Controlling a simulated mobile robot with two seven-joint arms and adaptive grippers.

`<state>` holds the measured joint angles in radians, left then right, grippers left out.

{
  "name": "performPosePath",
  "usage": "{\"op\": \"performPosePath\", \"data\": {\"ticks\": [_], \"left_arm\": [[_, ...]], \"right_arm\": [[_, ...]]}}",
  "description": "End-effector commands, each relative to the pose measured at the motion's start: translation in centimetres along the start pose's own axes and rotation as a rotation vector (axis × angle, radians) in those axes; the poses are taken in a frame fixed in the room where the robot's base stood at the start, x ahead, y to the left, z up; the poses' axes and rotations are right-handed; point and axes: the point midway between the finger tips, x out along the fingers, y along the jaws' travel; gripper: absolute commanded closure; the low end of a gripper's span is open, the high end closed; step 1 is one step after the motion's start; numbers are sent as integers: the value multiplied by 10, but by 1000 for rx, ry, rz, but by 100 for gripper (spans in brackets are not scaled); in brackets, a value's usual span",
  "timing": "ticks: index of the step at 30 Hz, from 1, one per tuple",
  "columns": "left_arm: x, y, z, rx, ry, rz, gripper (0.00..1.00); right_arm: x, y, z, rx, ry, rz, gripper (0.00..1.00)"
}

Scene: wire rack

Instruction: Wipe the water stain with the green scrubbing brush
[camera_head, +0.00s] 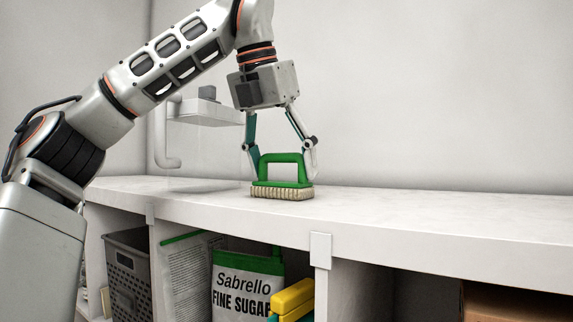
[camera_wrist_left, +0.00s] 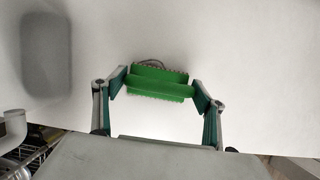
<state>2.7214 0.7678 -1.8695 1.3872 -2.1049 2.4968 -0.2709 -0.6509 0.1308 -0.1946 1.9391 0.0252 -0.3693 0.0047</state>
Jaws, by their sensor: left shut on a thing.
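The green scrubbing brush (camera_head: 282,172) has a green arched handle and pale bristles. My left gripper (camera_head: 281,160) comes down from above and is shut on the brush, a finger at each end. In the left wrist view the brush (camera_wrist_left: 160,82) sits between the two fingertips (camera_wrist_left: 161,80). A thin dark curved outline (camera_wrist_left: 150,63) shows at the brush's far edge, possibly the water stain; the brush hides the rest. My right gripper is not in view.
A white wall fixture (camera_head: 205,110) with a pipe stands behind my left arm. Below the counter are a grey basket (camera_head: 128,275), a Sabrello sugar bag (camera_head: 245,285), a yellow item (camera_head: 292,298) and a brown box (camera_head: 515,302). The counter to the right is clear.

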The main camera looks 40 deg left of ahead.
Motion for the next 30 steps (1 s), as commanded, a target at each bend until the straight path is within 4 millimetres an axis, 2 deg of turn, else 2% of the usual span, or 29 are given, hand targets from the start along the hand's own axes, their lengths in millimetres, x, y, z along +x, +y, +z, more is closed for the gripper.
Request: {"op": "performPosePath", "data": {"ticks": [4,14,22,30], "left_arm": [[-4,0,-11,2,0,0,46],[-6,0,-16,2,1,-1,46],[-13,0,-32,1,1,0,46],[-14,0,-34,1,1,0,46]], "right_arm": [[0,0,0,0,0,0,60],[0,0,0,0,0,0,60],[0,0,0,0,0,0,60],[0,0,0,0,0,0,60]]}}
